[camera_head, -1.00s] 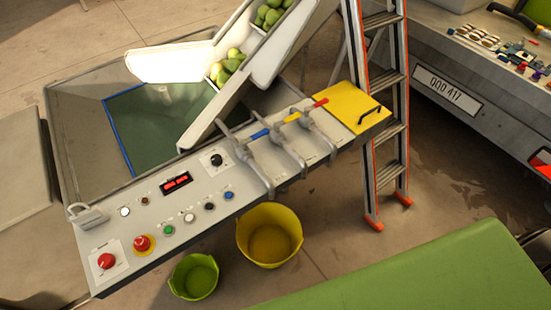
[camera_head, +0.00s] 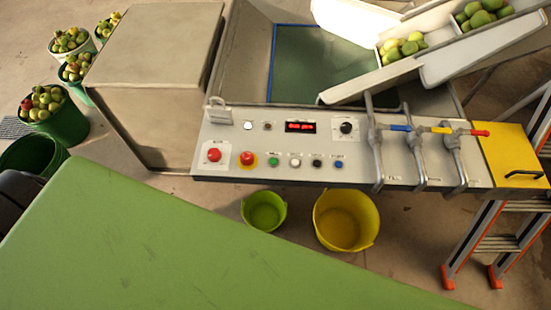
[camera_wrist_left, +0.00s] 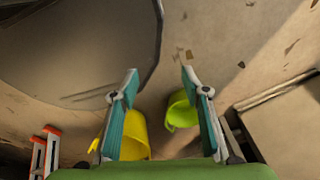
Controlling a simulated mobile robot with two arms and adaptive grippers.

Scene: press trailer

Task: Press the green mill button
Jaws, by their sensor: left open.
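The green button (camera_head: 273,162) is on the grey control panel (camera_head: 215,130) in the head view, in the lower row. It sits just right of a red mushroom button on a yellow ring (camera_head: 247,159) and left of a white button (camera_head: 295,162). My left gripper (camera_wrist_left: 160,75) shows in the left wrist view, open and empty, its teal-padded fingers apart over the floor and the buckets. The button does not show in that view. Neither gripper is in the head view.
A red knob (camera_head: 213,155), a red display (camera_head: 300,127) and grey pipes with coloured handles (camera_head: 455,150) are on the panel. A green bucket (camera_head: 263,211) and a yellow bucket (camera_head: 344,219) stand below it. A ladder (camera_head: 500,243) is at the right. Fruit buckets (camera_head: 52,118) stand left.

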